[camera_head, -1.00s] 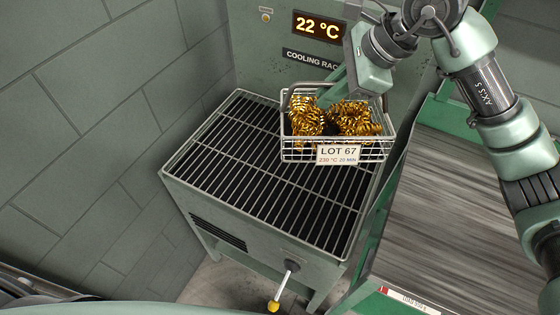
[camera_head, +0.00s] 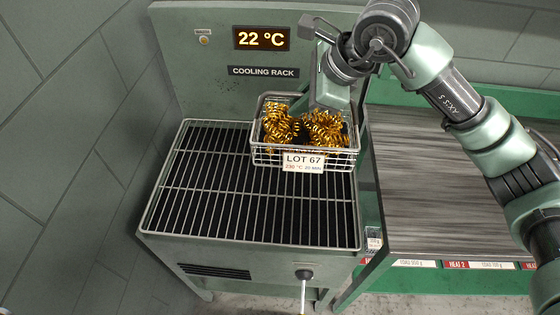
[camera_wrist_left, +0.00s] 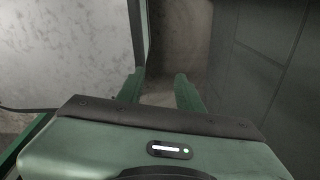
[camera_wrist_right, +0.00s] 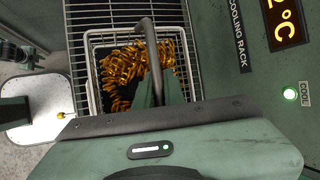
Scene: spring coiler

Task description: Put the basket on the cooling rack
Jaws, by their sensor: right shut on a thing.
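The wire basket (camera_head: 262,158) holds golden coiled springs (camera_head: 318,130) and carries a LOT 67 tag (camera_head: 303,162). It is at the back right of the cooling rack's grate (camera_head: 230,205); whether it touches the bars I cannot tell. My right gripper (camera_head: 300,106) comes from above, its tips partly hidden. In the right wrist view, its fingers (camera_wrist_right: 157,90) are shut on the handle (camera_wrist_right: 150,45) of the basket. My left gripper (camera_wrist_left: 160,88) shows only in the left wrist view, its two fingers apart with nothing between them.
The cooling rack's back panel has a 22 °C display (camera_head: 262,38). A lever (camera_head: 304,275) sticks out at its front. A grey-topped table with a green frame (camera_head: 450,190) stands close on the right. The left and front of the grate are bare.

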